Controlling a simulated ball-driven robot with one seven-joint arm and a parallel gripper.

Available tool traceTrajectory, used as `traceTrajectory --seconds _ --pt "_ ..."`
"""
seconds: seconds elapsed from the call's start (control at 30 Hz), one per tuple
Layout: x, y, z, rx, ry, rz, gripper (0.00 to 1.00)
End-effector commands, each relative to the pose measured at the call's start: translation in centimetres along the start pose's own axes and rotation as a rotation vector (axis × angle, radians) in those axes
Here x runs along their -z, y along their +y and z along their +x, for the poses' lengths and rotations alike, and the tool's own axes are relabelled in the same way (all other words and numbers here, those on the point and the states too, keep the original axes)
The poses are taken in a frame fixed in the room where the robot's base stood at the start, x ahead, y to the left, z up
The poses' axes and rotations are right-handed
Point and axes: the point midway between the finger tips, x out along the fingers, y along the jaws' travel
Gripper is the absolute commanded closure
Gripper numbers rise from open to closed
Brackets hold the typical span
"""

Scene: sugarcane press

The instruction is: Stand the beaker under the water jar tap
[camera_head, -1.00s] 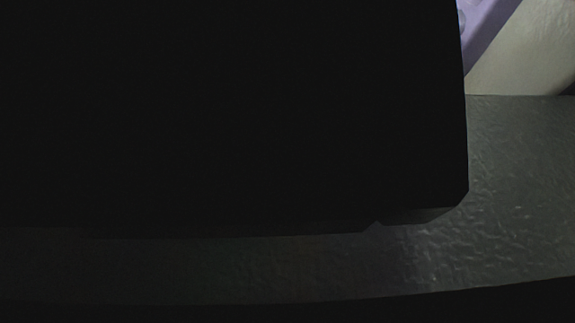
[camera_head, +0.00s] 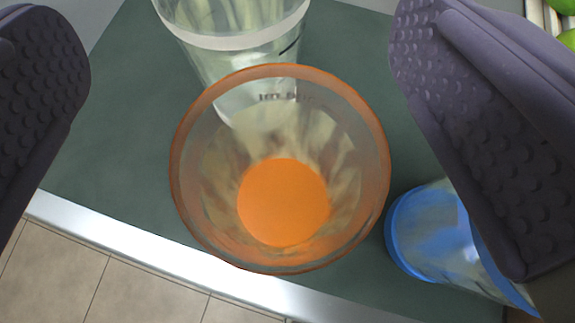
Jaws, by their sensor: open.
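A clear beaker (camera_head: 283,203) with an orange rim, an orange disc at its bottom and dark printed marks inside is in the middle of the picture, seen from above. My gripper (camera_head: 250,150) is open, its two dark purple padded fingers wide apart at the left and right of the picture. The beaker lies between them in the picture, with a gap on each side, and neither finger appears to touch it. The water jar and its tap are not recognisable in view.
A clear vessel with a whitish rim (camera_head: 235,42) stands just behind the beaker. A blue-rimmed vessel (camera_head: 425,235) is at the lower right, partly behind the right finger. The green counter (camera_head: 110,140) ends in a pale front edge (camera_head: 130,235) above tiled floor. Green round things (camera_head: 566,38) show at top right.

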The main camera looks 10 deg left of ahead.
Motion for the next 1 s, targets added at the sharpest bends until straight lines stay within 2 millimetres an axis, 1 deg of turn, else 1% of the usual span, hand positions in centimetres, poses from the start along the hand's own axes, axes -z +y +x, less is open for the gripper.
traceTrajectory --seconds 0.07,0.17,0.53,0.63,0.83,0.87,0.9,0.97,1.0 --pt "-0.5 0.1 -0.2 -0.002 0.019 -0.026 0.0" --pt "-0.7 0.2 0.8 -0.004 0.027 -0.032 0.0" --pt "-0.7 -0.5 6.4 -0.002 0.026 -0.03 0.0" --pt "-0.5 -0.5 7.1 0.0 0.025 -0.03 0.0" --pt "-0.4 -0.5 7.1 0.0 0.024 -0.031 0.0" --pt "-0.4 -0.5 7.1 0.0 0.024 -0.031 0.05" --pt "-0.4 -0.5 7.1 0.0 0.024 -0.031 0.14" --pt "-0.4 -0.5 7.1 0.0 0.024 -0.031 0.28" --pt "-0.4 -0.5 7.1 0.0 0.024 -0.031 0.37"
